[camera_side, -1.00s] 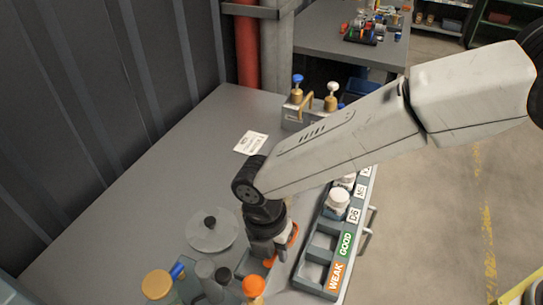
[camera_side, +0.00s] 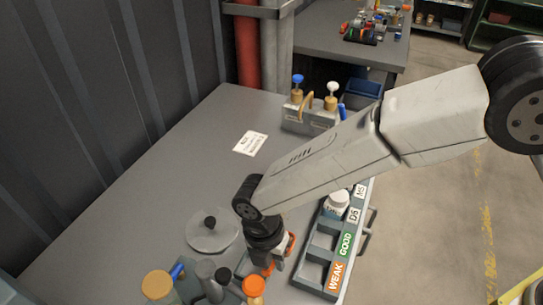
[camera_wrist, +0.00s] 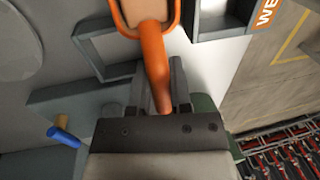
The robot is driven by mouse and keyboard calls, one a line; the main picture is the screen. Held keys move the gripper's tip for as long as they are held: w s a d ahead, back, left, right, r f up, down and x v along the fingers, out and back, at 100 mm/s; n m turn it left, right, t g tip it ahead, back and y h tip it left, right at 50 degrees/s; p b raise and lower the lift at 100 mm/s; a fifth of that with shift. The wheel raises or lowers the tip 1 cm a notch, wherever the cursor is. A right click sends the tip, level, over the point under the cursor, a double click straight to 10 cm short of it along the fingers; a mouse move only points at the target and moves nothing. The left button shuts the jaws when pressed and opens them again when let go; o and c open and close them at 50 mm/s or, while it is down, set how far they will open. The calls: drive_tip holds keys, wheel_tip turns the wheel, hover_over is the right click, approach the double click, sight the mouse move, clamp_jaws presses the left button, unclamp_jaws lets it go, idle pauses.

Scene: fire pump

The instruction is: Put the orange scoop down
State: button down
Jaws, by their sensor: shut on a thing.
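My gripper (camera_wrist: 158,78) is shut on the handle of the orange scoop (camera_wrist: 155,52) in the wrist view. The scoop's orange-rimmed bowl (camera_wrist: 143,12) is cut off by the top edge there. In the side view my gripper (camera_side: 266,260) points down over the near part of the grey bench. Orange parts of the scoop (camera_side: 291,243) show beside it, and my wrist hides the rest. The scoop is close above or at a grey frame (camera_wrist: 88,32); I cannot tell whether they touch.
A rack (camera_side: 308,268) labelled WEAK and GOOD stands just right of my gripper, with white-lidded jars farther back. A grey disc with black knob (camera_side: 211,232) lies left. An orange-capped item (camera_side: 253,287) and grey cylinders (camera_side: 206,272) stand in front.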

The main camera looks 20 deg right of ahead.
drive_tip(key=shift+f, duration=0.3)
drive_tip(key=c, duration=0.5)
unclamp_jaws()
drive_tip(key=shift+c, duration=0.2)
wheel_tip(320, 180, up, 13)
drive_tip(key=w+a, duration=0.1)
drive_tip(key=shift+w+a, duration=0.2)
drive_tip(key=shift+w, duration=0.1)
